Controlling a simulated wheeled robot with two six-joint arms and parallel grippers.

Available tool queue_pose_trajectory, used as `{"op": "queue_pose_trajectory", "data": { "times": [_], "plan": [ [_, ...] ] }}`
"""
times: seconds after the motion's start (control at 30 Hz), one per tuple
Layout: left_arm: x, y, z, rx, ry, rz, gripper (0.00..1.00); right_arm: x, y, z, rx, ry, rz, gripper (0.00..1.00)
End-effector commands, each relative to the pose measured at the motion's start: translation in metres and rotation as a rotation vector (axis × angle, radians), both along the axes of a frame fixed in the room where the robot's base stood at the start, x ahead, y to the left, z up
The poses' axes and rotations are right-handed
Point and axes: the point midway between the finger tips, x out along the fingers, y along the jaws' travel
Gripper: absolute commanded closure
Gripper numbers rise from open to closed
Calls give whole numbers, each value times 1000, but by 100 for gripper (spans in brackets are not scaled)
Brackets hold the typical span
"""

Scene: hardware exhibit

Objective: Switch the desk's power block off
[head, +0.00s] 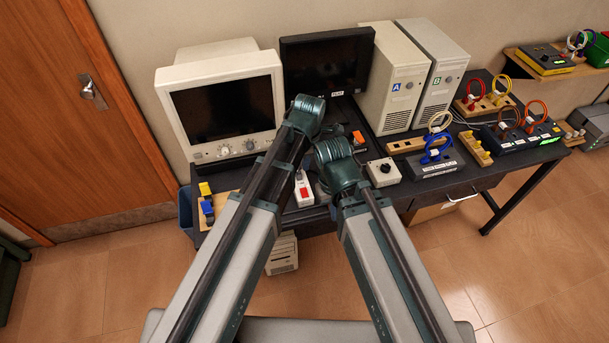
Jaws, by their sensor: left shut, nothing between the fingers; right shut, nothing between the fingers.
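The power block is most likely the white block (299,201) with a red switch (305,191) near the desk's front edge. My arms partly frame it, and the switch's position is too small to tell. My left gripper (322,130) is shut and empty, over the desk beyond the block, in front of the black monitor; its fingers are largely hidden by my wrist. My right gripper (330,180) is shut and empty, low over the desk just right of the block; its fingertips are mostly hidden behind my wrist. I cannot tell whether either touches anything.
A beige CRT monitor (226,106), a black monitor (327,62) and computer towers A (392,85) and B (440,75) stand at the back. A white knob box (384,172), blue-cabled box (432,174) and orange-topped item (358,138) are right of my grippers. Yellow and blue pieces (206,203) lie left.

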Motion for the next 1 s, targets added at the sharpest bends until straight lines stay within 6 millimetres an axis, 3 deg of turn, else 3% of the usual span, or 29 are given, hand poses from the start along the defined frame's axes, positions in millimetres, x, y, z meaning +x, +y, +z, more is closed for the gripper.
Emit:
{"op": "queue_pose_trajectory", "data": {
  "times": [0.27,1.0],
  "plan": [
    [2,1,-23,0,0,0,100,0,0,-23,0,0,-1,100],
    [14,5,-126,0,0,0,100,0,0,-126,0,0,-2,100]
  ]
}}
